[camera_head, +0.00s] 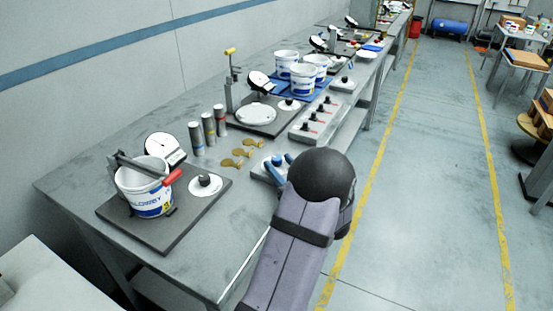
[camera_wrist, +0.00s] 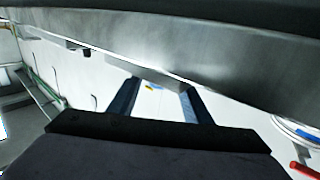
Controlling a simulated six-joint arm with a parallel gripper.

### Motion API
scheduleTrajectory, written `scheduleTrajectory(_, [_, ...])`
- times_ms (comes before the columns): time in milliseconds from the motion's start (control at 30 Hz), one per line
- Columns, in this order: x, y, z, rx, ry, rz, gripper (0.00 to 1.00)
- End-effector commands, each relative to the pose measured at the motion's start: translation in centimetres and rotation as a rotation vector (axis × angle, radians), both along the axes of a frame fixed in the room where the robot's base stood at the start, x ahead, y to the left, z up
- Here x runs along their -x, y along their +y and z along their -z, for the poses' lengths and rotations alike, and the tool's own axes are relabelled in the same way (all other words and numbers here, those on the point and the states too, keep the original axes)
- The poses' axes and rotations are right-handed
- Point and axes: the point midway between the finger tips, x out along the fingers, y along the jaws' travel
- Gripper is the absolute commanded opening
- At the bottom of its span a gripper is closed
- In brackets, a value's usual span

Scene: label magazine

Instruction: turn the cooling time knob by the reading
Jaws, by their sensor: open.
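My gripper (camera_head: 281,164) has blue fingers and hangs beside the front edge of the long grey bench (camera_head: 75,187). In the wrist view its two fingers (camera_wrist: 161,86) stand apart with nothing between them. Black knobs on round white dials show at the near station (camera_head: 205,182) and the second station (camera_head: 290,103). A grey panel (camera_head: 315,121) carries several black knobs. I cannot tell which is the cooling time knob. White gauges with dark pointers stand at the near station (camera_head: 164,148) and second station (camera_head: 260,82). Their readings are too small to read.
A white bucket (camera_head: 148,195) under a red-handled clamp stands on the near dark plate (camera_head: 120,224). More buckets (camera_head: 304,77) stand on a blue tray. A small grey box (camera_head: 262,173) is partly hidden by my gripper.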

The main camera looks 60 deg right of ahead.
Motion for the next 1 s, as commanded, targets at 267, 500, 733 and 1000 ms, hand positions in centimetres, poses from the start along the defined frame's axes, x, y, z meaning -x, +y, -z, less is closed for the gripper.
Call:
scheduleTrajectory(267, [-2.1, -1.4, 0.0, -0.001, 0.0, 0.0, 0.45])
scheduleTrajectory(500, [-2.3, -1.5, 0.0, -0.001, 0.0, 0.001, 0.45])
scheduleTrajectory(733, [-2.3, -1.5, 0.0, -0.001, 0.0, 0.001, 0.14])
scheduleTrajectory(1000, [-2.4, -1.5, 0.1, -0.001, -0.002, 0.018, 0.04])
